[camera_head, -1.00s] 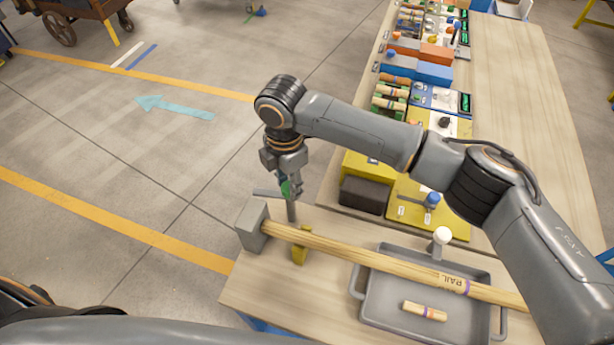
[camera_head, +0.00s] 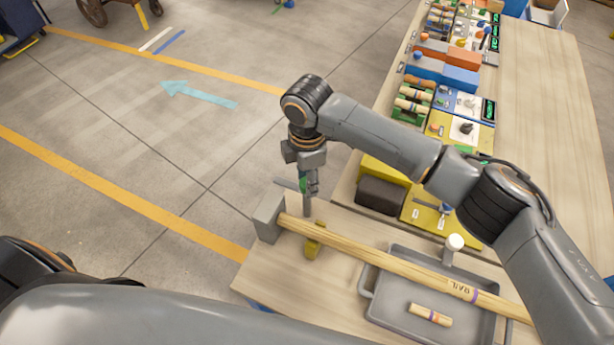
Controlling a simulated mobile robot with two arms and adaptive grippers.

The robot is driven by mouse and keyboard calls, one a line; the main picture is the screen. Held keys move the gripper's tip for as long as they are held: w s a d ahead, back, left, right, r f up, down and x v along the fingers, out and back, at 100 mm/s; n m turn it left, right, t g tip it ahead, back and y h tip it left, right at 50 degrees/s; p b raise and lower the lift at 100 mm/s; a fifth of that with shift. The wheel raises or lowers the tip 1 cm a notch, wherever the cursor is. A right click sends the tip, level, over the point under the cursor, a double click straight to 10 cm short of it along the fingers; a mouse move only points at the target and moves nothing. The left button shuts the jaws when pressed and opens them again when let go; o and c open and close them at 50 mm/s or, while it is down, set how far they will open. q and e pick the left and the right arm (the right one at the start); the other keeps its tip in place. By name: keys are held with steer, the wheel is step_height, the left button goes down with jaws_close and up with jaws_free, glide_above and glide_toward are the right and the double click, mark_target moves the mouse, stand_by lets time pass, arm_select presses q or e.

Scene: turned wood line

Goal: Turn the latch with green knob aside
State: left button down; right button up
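The latch has a thin grey bar (camera_head: 286,184) on an upright grey post (camera_head: 307,207), at the far left corner of the workbench. Its green knob (camera_head: 303,185) shows only partly between the fingers of my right gripper (camera_head: 308,187). The gripper points down and appears closed around the knob; its far finger is mostly hidden. The bar sticks out to the left of the post. A wooden rail (camera_head: 400,262) lies just in front, its left end at a grey block (camera_head: 268,218). My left gripper is out of view.
A yellow support (camera_head: 315,240) sits under the rail. A grey tray (camera_head: 385,312) holds a short wooden piece (camera_head: 430,315). A white knob (camera_head: 455,242) stands behind the rail. A dark block (camera_head: 381,195) lies right of the latch. Floor left of the bench is clear.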

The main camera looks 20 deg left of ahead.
steer(key=shift+o, duration=0.9)
step_height(320, 180, up, 12)
stand_by(0.3)
